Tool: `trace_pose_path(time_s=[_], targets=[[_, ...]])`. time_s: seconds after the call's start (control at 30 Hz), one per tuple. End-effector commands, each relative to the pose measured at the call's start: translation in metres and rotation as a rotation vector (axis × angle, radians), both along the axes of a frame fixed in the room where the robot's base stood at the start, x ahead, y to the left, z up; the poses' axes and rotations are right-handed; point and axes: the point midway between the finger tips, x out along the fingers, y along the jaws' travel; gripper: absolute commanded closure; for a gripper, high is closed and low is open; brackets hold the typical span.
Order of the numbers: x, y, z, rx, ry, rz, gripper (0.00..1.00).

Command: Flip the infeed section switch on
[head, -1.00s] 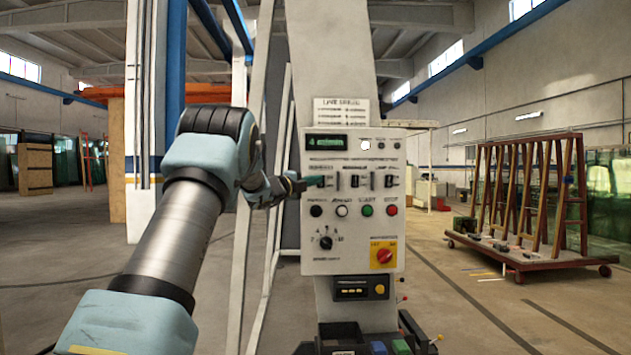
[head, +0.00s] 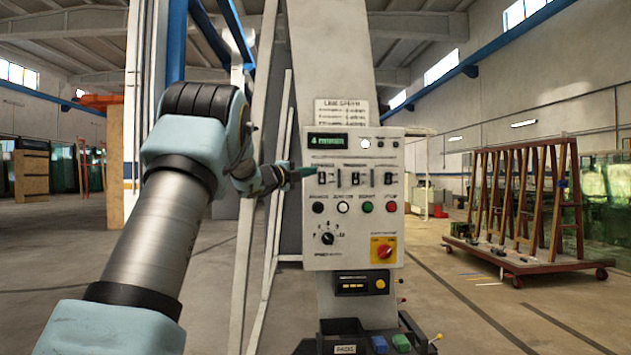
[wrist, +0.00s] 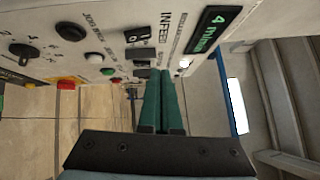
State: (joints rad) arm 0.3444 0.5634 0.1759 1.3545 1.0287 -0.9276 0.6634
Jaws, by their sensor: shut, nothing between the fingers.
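The infeed switch (head: 322,178) is the leftmost of three small dark switches in a row on the pale control panel (head: 345,258). Its lever position is too small to tell. My gripper (head: 311,171) is at the panel's left edge, close to this switch and slightly above and left of it. Whether it touches cannot be told. In the wrist view my gripper (wrist: 165,76) shows two green fingers pressed together, empty, pointing along the panel face beside the INFEED lettering. The fingers cover part of the panel there.
Just below the switches is a row of push buttons, including a green button (head: 367,207) and a red button (head: 391,207). A rotary knob (head: 327,239) and a red-yellow main switch (head: 384,252) sit lower. A lit display (head: 328,141) is above. A wheeled rack (head: 525,265) stands at right.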

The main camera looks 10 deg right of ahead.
Motion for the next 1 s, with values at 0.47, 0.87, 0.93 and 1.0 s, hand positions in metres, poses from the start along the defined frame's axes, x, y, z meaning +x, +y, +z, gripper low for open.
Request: trace_pose_path(time_s=[0.47,0.87,0.93,1.0], targets=[[-0.032,0.049,0.006,-0.001,0.001,0.001,1.00],[-0.033,0.049,0.007,-0.001,0.001,0.001,1.00],[-0.033,0.049,0.007,-0.001,0.001,0.001,1.00],[-0.031,0.053,0.005,-0.009,0.017,0.015,1.00]])
